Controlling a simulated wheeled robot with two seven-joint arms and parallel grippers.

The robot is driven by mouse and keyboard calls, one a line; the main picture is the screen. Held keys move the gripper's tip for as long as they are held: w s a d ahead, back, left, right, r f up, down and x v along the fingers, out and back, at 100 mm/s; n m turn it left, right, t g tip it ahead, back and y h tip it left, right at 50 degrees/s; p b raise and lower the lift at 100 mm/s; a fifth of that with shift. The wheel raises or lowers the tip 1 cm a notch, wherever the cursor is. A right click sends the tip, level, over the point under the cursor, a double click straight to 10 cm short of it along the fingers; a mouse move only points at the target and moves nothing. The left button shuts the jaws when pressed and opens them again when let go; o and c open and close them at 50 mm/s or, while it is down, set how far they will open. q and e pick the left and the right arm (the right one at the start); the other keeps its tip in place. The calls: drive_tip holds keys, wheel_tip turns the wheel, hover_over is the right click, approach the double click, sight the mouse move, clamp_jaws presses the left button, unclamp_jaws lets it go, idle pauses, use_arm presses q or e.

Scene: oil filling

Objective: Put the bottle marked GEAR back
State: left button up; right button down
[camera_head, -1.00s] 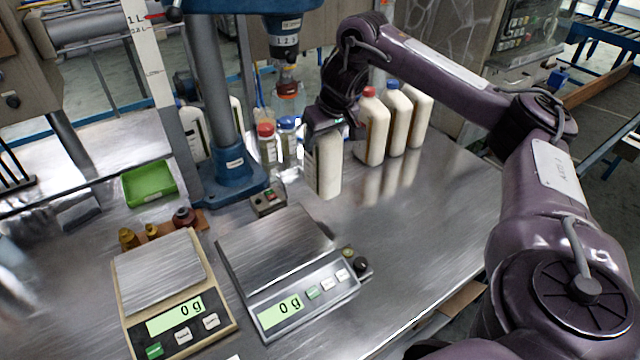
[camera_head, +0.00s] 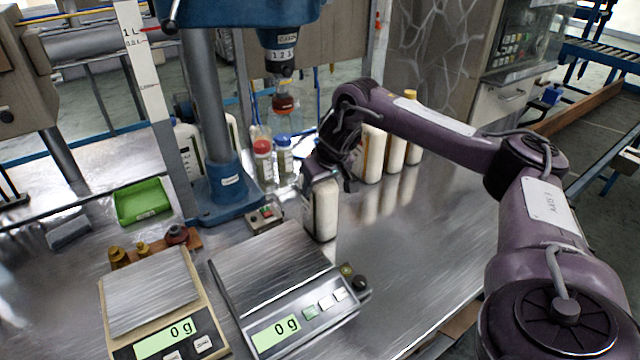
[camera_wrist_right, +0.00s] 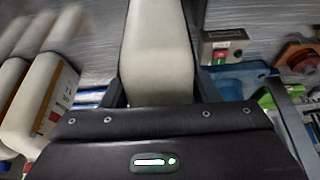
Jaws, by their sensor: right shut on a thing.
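My right gripper (camera_head: 322,178) is shut on a white bottle (camera_head: 326,212) and holds it upright at or just above the metal bench, to the right of the blue stand. In the right wrist view the bottle (camera_wrist_right: 158,50) sits between the two fingers (camera_wrist_right: 156,92). Its marking cannot be read in either view. Several similar white bottles (camera_head: 396,150) stand in a row behind it to the right, partly hidden by my right arm. My left gripper is not in view.
Two scales, a tan one (camera_head: 150,290) and a grey one (camera_head: 270,262), stand at the front, both reading 0 g. A blue drill-like stand (camera_head: 228,190), a small switch box (camera_head: 265,217) and a green tray (camera_head: 142,200) are to the left. The bench right of the bottle is clear.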

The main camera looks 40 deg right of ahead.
drive_tip(key=c, duration=0.9)
unclamp_jaws()
drive_tip(key=shift+f, duration=0.1)
drive_tip(key=o, duration=0.4)
